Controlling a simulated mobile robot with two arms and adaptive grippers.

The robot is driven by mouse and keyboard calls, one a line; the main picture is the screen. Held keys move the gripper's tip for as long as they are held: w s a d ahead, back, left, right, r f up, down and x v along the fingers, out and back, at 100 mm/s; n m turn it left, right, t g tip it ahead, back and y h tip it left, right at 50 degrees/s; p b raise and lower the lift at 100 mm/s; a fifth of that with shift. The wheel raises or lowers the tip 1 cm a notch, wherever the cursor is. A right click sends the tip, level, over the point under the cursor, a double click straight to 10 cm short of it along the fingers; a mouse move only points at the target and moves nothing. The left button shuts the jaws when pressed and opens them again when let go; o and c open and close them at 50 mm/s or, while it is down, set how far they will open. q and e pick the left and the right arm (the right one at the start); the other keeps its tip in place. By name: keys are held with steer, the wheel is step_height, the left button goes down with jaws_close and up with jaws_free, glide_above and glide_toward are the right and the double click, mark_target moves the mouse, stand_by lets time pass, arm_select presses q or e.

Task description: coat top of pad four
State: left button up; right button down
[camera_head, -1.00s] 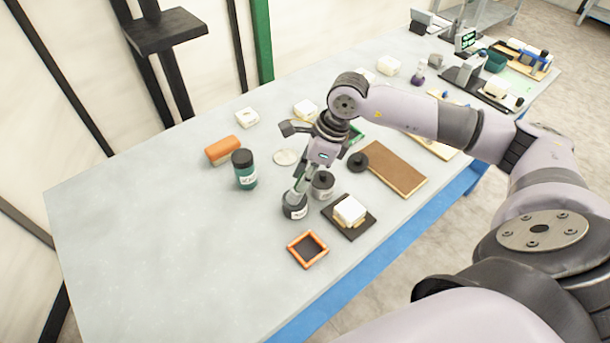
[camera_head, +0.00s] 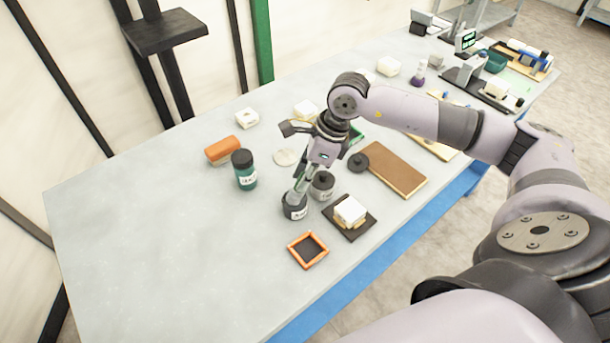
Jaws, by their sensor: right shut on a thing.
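My right gripper (camera_head: 299,190) points down near the middle of the table, shut on a small dark jar-like thing (camera_head: 295,211) with a pale label. I cannot tell whether that thing touches the table. A white pad (camera_head: 350,211) sits on a black square plate (camera_head: 346,231) just right of the gripper. Beside the gripper stands a dark round jar (camera_head: 322,188). Other white pads lie farther back, one (camera_head: 247,117) at the back left and one (camera_head: 305,109) behind my wrist. Which pad is number four cannot be told. My left gripper is out of view.
A brown board (camera_head: 395,176) and black knob (camera_head: 358,163) lie right. The table's left part (camera_head: 130,240) is clear.

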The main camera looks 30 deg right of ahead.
steer(key=shift+r+p, duration=0.45)
steer(key=shift+r, duration=0.3)
steer(key=shift+r+p, duration=1.25)
steer(key=shift+r, duration=1.5)
